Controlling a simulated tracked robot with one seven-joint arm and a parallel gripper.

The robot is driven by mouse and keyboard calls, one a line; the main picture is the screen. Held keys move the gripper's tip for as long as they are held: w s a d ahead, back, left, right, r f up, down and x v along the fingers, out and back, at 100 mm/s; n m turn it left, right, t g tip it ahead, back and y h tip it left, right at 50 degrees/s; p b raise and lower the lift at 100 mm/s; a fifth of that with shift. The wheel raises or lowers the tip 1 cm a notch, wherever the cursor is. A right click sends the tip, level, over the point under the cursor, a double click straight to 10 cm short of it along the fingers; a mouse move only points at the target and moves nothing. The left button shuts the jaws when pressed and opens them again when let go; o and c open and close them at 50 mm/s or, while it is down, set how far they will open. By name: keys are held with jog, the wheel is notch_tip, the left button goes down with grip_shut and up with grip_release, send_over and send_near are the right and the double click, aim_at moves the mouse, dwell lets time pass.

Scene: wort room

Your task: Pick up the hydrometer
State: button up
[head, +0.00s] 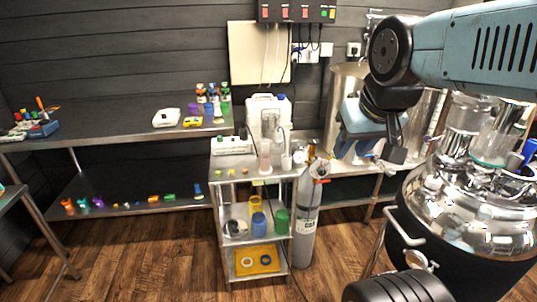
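I cannot make out the hydrometer for certain. Slim clear glassware (283,139) stands upright on the top of the steel trolley (231,173), beside a pinkish cylinder (265,156), and it is too small to tell whether a hydrometer is among it. My gripper (394,154) hangs at the right of the head view, in front of a steel vessel and to the right of the trolley, apart from the glassware. Its fingers are dark and seen at an angle, so their opening is unclear. I see nothing clearly held in it.
A white jug (268,116) stands at the trolley's back. A grey gas cylinder (307,220) stands at its right side. A large steel vessel (470,205) with glassware on its lid fills the right. A steel bench (120,127) runs along the left wall. The wooden floor front left is clear.

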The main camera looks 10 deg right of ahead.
jog(key=shift+w, duration=0.15)
jog(key=n+t, duration=0.3)
jog(key=t, duration=0.4)
send_near(288, 134)
jog(key=s+d+r, duration=0.2)
jog(key=s, duration=0.5)
jog(key=w+f+m+t+y, duration=0.1)
jog(key=w+f+t+y, duration=0.2)
jog(key=f+t, duration=0.3)
jog(key=shift+g, duration=0.4)
jog(key=shift+w+a+f, duration=0.1)
jog(key=shift+w+a, duration=0.25)
jog(key=shift+w, duration=1.95)
jog(key=shift+w+a+f, duration=0.1)
jog(key=shift+w+a, duration=0.2)
jog(key=shift+w, duration=1.95)
jog(key=shift+w+a, duration=0.35)
jog(key=shift+w, duration=1.95)
